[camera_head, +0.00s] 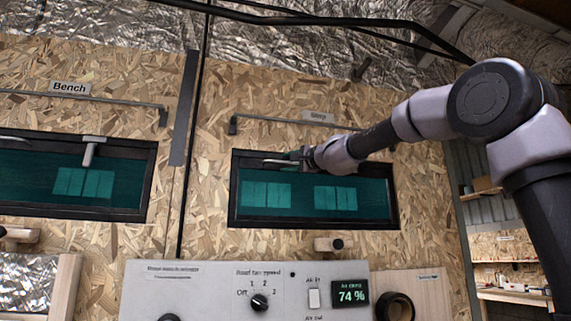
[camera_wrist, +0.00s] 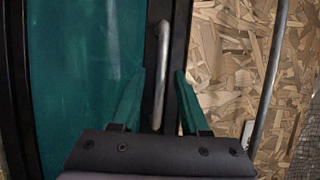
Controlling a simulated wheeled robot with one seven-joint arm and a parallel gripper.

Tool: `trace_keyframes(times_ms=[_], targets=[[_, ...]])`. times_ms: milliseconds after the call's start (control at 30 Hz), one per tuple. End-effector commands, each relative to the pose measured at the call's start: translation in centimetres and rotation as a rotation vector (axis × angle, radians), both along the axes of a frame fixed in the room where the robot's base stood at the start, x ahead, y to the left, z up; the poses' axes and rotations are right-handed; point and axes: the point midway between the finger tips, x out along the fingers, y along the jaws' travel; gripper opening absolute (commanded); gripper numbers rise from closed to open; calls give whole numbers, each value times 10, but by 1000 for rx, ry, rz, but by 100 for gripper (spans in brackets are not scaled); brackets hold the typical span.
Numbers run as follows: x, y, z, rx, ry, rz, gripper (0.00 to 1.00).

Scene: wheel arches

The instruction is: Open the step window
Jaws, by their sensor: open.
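The step window (camera_head: 310,222) is a teal pane in a black frame, under a label (camera_head: 317,116) that seems to read "Step". It looks shut, flush with the chipboard wall. Its pale metal handle (camera_head: 279,162) is at the top edge of the frame. My gripper (camera_head: 304,158) is at the handle's right end. In the wrist view the handle (camera_wrist: 162,50) runs between the two teal fingers of my open gripper (camera_wrist: 159,74), with gaps visible on both sides. The pane (camera_wrist: 80,70) lies to the left there. My arm covers part of the window's upper right.
A dark rail (camera_head: 275,119) runs above the window. Below are a wooden turn-catch (camera_head: 333,244) and a grey control panel (camera_head: 215,285) with a knob and a 74 % display. The bench window (camera_head: 70,175) is at left. Black bars cross the top.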

Motion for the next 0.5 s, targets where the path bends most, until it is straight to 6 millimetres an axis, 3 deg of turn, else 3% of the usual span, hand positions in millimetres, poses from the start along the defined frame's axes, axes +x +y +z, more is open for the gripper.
trace_keyframes(times_ms=[433, 500], targets=[[9, 9, 2, 1, 1, 0, 45], [9, 8, 2, 1, 1, 0, 18]])
